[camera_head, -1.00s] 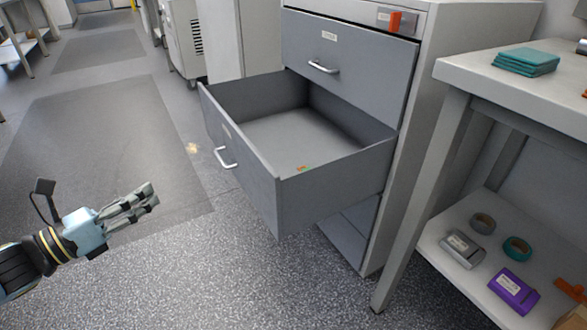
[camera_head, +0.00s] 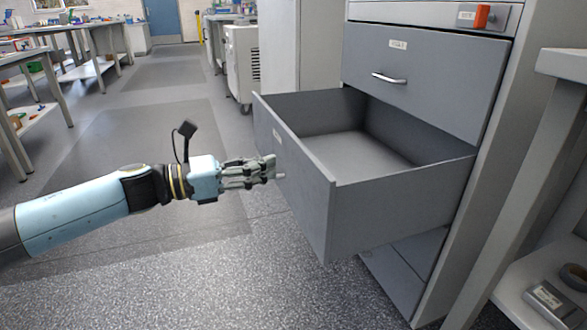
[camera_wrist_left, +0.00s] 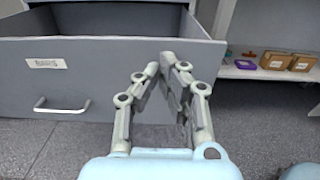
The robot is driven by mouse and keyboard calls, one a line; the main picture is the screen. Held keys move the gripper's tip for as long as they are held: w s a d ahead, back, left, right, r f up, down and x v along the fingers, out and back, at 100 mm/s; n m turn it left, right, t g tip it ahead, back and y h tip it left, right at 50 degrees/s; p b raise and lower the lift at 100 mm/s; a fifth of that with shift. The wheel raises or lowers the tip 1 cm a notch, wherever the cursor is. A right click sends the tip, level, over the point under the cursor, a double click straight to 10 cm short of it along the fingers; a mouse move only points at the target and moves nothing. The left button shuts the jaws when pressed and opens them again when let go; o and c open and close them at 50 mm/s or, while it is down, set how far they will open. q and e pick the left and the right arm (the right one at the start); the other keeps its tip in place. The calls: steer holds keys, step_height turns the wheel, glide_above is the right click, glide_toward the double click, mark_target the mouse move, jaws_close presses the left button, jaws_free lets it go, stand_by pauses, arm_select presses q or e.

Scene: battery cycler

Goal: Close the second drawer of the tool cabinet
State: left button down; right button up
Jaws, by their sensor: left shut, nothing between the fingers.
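The grey tool cabinet (camera_head: 494,185) stands at the right in the head view. Its second drawer (camera_head: 305,185) is pulled far out, and its visible floor looks empty. The closed drawer above it (camera_head: 420,80) has a silver handle. My left gripper (camera_head: 272,167) is shut and empty, in front of the open drawer's front panel, over its handle in the picture. In the left wrist view the fingertips (camera_wrist_left: 167,63) point toward the drawer front (camera_wrist_left: 100,85), right of its handle (camera_wrist_left: 62,106) and label. Whether they touch the panel I cannot tell. My right gripper is not in view.
A workbench (camera_head: 560,64) with a lower shelf (camera_head: 520,285) stands to the right of the cabinet. A white wheeled unit (camera_head: 242,60) stands behind. The speckled floor left of the drawer is clear. Benches line the far left.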

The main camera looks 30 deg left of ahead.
mark_target(306, 159)
arm_select(q)
steer(key=x, duration=0.6)
steer(key=shift+b, duration=0.3)
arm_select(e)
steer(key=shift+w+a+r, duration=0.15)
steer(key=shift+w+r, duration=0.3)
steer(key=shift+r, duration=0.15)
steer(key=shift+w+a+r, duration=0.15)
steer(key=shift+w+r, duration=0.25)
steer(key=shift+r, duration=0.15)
arm_select(q)
steer(key=shift+d, duration=0.1)
steer(key=shift+w+d, duration=0.15)
steer(key=shift+w, duration=0.1)
steer(key=b+x, duration=0.6)
steer(key=x, duration=2.2)
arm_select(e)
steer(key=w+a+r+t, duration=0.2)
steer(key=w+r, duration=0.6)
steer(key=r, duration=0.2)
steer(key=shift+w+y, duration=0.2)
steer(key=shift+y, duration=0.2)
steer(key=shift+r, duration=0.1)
